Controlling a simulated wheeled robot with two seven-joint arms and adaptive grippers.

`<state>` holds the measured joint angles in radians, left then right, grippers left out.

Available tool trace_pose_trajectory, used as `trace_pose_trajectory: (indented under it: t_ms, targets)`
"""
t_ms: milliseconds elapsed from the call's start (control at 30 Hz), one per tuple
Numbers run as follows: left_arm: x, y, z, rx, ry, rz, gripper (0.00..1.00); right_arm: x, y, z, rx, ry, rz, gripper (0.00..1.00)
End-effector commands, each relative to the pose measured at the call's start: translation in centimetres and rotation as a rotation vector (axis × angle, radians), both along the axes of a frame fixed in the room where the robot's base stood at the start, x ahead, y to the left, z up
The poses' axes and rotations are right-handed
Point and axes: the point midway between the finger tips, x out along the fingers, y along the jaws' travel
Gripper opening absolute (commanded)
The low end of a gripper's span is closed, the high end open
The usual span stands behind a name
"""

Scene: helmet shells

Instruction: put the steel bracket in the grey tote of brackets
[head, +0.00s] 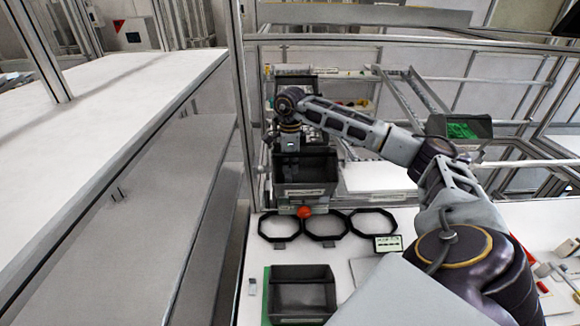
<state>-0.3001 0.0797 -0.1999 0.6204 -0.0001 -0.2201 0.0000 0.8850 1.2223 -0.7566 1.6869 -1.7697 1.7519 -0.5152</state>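My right arm reaches from the lower right to the back of the bench. Its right gripper (290,146) points down over a dark grey tote (305,190) with a pale label on its front. The fingertips are small and dark here, so I cannot tell whether they are open, shut or holding something. I cannot make out the steel bracket for certain. The inside of the tote is too dark to read, and I cannot tell whether it holds brackets. My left gripper is not in view.
Three black rings (279,228) lie in a row on the white bench, near an orange-red ball (304,212). Another dark tote (302,303) stands in front. A bin with green contents (460,129) is at right. A metal post stands left.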

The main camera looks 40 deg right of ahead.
Motion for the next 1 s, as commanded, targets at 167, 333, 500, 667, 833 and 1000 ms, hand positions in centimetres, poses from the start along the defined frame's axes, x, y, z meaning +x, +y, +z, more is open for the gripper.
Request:
trace_pose_trajectory:
  t_ms: [167, 333, 500, 667, 833, 1000]
  targets:
    - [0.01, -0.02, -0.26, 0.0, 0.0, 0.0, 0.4, -0.06, 0.06, -0.52, 0.0, 0.003, 0.001, 0.0]
    - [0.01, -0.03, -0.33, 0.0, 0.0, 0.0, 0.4, -0.09, 0.08, -0.74, 0.0, 0.005, 0.002, 0.0]
    - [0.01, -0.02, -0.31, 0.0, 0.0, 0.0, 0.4, -0.15, 0.12, -0.85, 0.0, 0.008, 0.003, 0.19]
    - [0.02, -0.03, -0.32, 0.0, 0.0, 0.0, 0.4, -0.18, 0.16, -0.96, 0.001, 0.01, 0.004, 0.27]
    - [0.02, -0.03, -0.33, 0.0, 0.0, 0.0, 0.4, -0.23, 0.2, -1.06, 0.0, 0.011, 0.004, 0.27]
    - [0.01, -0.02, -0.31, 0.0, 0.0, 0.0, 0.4, -0.24, 0.24, -1.09, 0.0, 0.013, 0.005, 0.27]
